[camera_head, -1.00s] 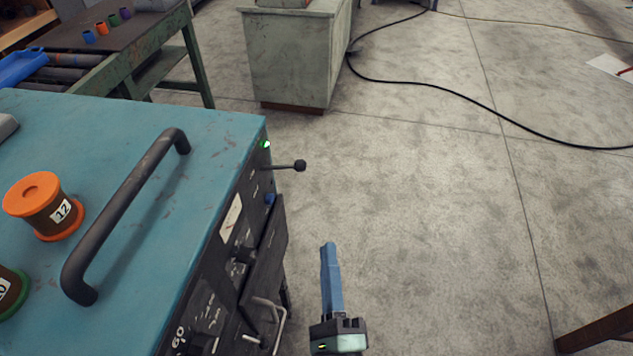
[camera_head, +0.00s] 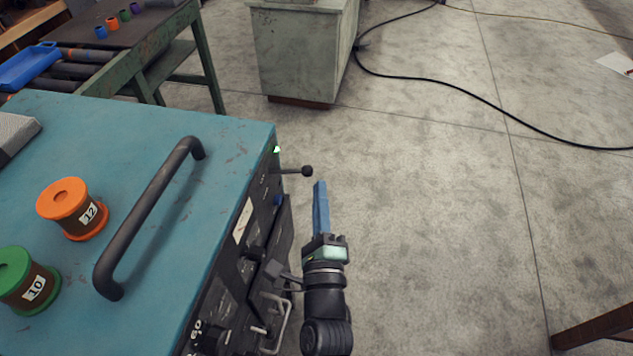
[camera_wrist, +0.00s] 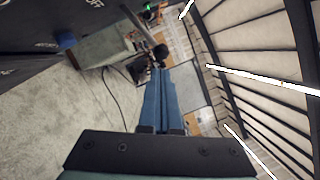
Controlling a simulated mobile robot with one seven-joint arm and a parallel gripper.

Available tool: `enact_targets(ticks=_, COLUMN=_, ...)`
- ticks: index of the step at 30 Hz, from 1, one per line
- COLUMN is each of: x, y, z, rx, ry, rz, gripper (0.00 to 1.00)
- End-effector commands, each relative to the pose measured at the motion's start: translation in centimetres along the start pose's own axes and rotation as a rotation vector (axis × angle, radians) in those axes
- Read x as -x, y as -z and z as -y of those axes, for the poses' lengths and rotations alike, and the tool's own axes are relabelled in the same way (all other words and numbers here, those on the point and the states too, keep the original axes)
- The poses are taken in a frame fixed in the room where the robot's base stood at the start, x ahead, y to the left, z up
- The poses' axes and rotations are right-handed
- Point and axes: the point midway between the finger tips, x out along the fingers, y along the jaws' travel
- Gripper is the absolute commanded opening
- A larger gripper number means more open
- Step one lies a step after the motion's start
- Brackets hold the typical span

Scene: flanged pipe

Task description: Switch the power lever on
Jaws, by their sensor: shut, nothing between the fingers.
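The power lever (camera_head: 296,171) is a thin dark rod with a black ball knob, sticking out to the right from the black front panel of the teal machine (camera_head: 225,140). A green light (camera_head: 277,149) glows above its base. My gripper (camera_head: 320,184) has blue fingers, shut with nothing between them. In the head view the fingertips appear just below and right of the knob. In the wrist view the black knob (camera_wrist: 160,52) appears just beyond the fingertips (camera_wrist: 163,72). I cannot tell whether they touch.
The teal machine top has a dark handle (camera_head: 150,215), an orange spool (camera_head: 68,208) and a green spool (camera_head: 22,280). A metal bracket (camera_head: 276,320) sticks out of the panel near my arm. Open concrete floor (camera_head: 430,200) lies to the right, with a black cable (camera_head: 450,97).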

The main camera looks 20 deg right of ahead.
Motion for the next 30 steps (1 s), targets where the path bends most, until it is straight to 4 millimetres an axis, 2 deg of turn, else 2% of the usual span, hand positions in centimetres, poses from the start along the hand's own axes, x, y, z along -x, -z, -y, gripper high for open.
enact_targets(ticks=4, x=-0.6, y=-0.6, z=0.1, rx=0.000, ry=0.001, rz=-0.001, gripper=0.00)
enact_targets(ticks=15, x=-0.7, y=-0.7, z=0.0, rx=0.001, ry=0.001, rz=0.000, gripper=0.00)
enact_targets(ticks=23, x=-1.0, y=-1.8, z=1.6, rx=0.000, ry=0.001, rz=0.000, gripper=0.00)
enact_targets(ticks=30, x=-1.0, y=-1.7, z=1.4, rx=0.001, ry=0.001, rz=0.000, gripper=0.00)
